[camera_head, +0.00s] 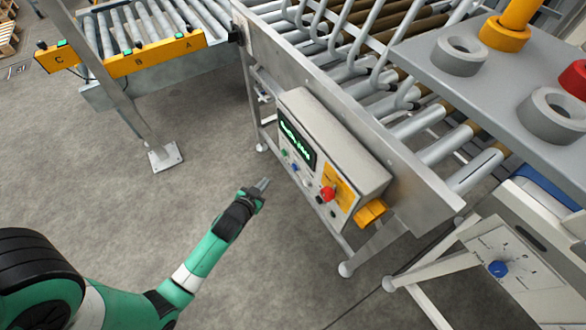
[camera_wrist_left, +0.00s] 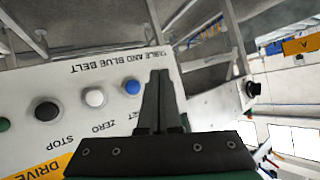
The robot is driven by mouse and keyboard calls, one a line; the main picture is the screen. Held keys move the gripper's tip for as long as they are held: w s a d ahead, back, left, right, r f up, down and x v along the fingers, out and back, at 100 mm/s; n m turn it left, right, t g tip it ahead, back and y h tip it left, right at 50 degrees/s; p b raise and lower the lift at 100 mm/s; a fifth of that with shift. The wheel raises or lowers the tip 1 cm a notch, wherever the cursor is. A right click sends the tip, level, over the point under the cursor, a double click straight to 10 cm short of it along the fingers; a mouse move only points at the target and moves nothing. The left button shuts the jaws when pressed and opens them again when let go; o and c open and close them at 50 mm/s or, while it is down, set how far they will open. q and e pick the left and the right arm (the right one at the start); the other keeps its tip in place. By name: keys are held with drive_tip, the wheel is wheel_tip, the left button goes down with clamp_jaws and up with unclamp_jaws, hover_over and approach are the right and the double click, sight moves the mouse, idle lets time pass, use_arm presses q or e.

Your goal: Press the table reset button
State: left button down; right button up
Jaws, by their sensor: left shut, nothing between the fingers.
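A grey control box (camera_head: 335,140) with a lit green display hangs on the roller table's side in the head view. Its face carries small buttons, including a blue button (camera_head: 294,167), and a larger red one. In the left wrist view its lettering is upside down and reads "TABLE AND BLUE BELT". There the blue button (camera_wrist_left: 132,87) sits just left of my fingers, by a label partly hidden that shows "ET". My left gripper (camera_head: 264,184) is shut and empty, pointing toward the panel from its left. Its fingers (camera_wrist_left: 159,76) show no clear contact with the blue button.
A white button (camera_wrist_left: 95,97), a black button (camera_wrist_left: 46,111) and a yellow drive label lie beside the blue one. A red button (camera_head: 327,193) sits lower on the box. Another box with a blue knob (camera_head: 498,269) stands right.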

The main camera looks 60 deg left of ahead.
sight(295, 167)
use_arm(q)
drive_tip(key=w+b, duration=0.3)
drive_tip(key=w, duration=0.4)
drive_tip(key=shift+w, duration=0.3)
idle(1.7)
drive_tip(key=shift+w+a+b, duration=0.1)
drive_tip(key=shift+w+b, duration=0.2)
drive_tip(key=shift+w, duration=0.15)
drive_tip(key=shift+w+b, duration=0.3)
drive_tip(key=shift+w, duration=0.2)
idle(0.5)
drive_tip(key=shift+s, duration=0.1)
drive_tip(key=shift+s+p, duration=0.65)
drive_tip(key=shift+s, duration=0.2)
